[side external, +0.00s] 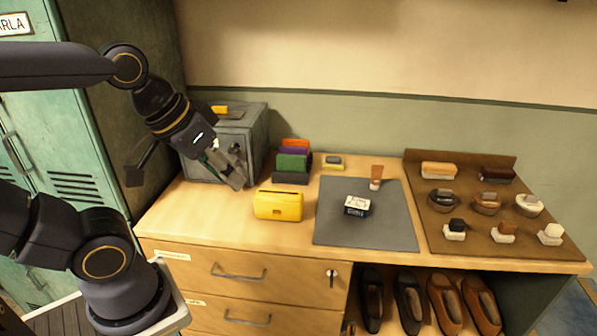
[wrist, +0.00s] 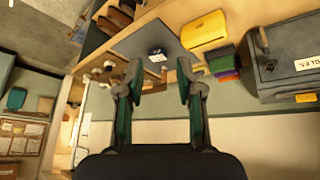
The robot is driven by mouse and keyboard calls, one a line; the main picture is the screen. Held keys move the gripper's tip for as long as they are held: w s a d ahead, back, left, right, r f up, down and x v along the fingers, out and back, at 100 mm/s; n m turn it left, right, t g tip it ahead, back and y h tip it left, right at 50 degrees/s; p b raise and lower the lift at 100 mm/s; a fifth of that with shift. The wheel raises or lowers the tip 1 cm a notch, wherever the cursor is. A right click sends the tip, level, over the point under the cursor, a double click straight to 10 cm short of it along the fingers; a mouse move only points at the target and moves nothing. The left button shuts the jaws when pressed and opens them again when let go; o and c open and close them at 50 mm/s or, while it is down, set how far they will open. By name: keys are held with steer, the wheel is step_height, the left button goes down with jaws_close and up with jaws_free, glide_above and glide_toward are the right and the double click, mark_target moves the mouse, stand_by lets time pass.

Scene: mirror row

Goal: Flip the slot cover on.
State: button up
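My gripper (side external: 232,172) is in front of the grey metal box (side external: 258,130) in the side view, pointing down and to the right. In the wrist view my gripper (wrist: 158,78) is open, with nothing between its fingers. The grey box (wrist: 295,62) shows there at the right edge with a white lettered label and a dark knob. A yellow case (side external: 278,205) with a dark slot-like mark sits on the bench to the right of my gripper; it also shows in the wrist view (wrist: 204,32). I cannot make out a separate slot cover; my gripper hides part of the grey box's front.
A grey mat (side external: 400,225) carries a dark tin (side external: 357,206) with a white top. A brown board (side external: 460,218) with several brushes is at the right. A yellow item (side external: 219,109) lies on the grey box.

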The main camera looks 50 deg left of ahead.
steer(key=shift+w+r+n, duration=0.3)
steer(key=shift+w+n, duration=0.05)
steer(key=shift+n, duration=0.75)
steer(key=shift+c, duration=0.8)
steer(key=w+r+n, duration=0.1)
steer(key=n, duration=0.2)
steer(key=w+a+r+n+t, duration=0.1)
steer(key=w+n, duration=0.1)
steer(key=n, duration=0.2)
steer(key=w+a+r+n+t, duration=0.1)
steer(key=w+r+n, duration=0.1)
steer(key=n, duration=0.2)
steer(key=shift+a, duration=0.15)
jaws_close()
steer(key=w+a+r+n+t+y, duration=0.1)
steer(key=w+a+n+y, duration=0.15)
steer(key=a+n, duration=0.95)
steer(key=w+a+r+n+y, duration=0.15)
steer(key=w+a+n, duration=0.25)
steer(key=a+n, duration=0.7)
steer(key=s+a+f+n+g+y, duration=0.2)
steer(key=s+a+f+n, duration=0.2)
steer(key=a+n, duration=0.3)
steer(key=shift+a+f, duration=0.45)
steer(key=shift+a, duration=0.5)
